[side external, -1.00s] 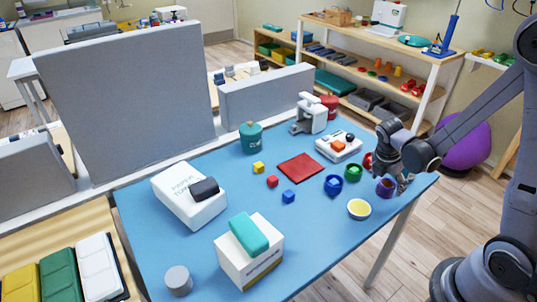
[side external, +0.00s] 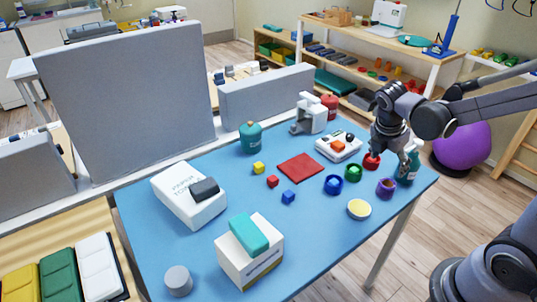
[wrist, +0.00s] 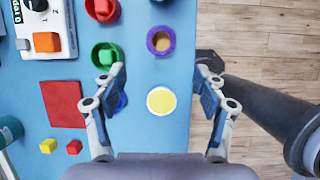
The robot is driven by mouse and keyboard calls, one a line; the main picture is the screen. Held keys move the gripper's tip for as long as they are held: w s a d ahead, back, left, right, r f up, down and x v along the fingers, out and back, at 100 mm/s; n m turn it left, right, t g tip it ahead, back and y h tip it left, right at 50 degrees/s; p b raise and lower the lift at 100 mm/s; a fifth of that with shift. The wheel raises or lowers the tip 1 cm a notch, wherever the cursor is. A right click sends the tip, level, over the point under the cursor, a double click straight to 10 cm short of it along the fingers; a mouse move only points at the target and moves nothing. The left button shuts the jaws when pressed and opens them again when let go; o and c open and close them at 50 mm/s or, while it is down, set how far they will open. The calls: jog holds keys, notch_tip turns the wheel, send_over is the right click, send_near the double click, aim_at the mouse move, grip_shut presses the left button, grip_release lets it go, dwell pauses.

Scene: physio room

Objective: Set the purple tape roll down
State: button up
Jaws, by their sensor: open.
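The purple tape roll (side external: 386,188) stands on the blue table near its right corner. It also shows in the wrist view (wrist: 160,41), between and beyond my fingertips, with the brown table or core colour inside its ring. My gripper (side external: 390,158) is raised above the table behind the roll. In the wrist view my gripper (wrist: 164,78) is open, its two fingers wide apart, and nothing is between the pads. The roll is apart from the fingers.
Green (side external: 353,172), blue (side external: 333,185) and red (side external: 371,161) rolls stand close by. A yellow-topped round item (side external: 359,208) lies in front. A teal bottle (side external: 409,165) stands at the right edge.

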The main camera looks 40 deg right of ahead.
jog(key=s+a+r+m+t+y, duration=0.1)
jog(key=a+r+m+t+y, duration=0.1)
jog(key=a+m, duration=0.4)
jog(key=a+r+m+t+y, duration=0.2)
jog(key=a+r+m+t, duration=0.2)
jog(key=m, duration=0.7)
jog(key=a+t, duration=0.1)
jog(key=a, duration=0.1)
jog(key=shift+s+a+m, duration=0.3)
jog(key=shift+s+a, duration=0.05)
jog(key=shift+s, duration=0.05)
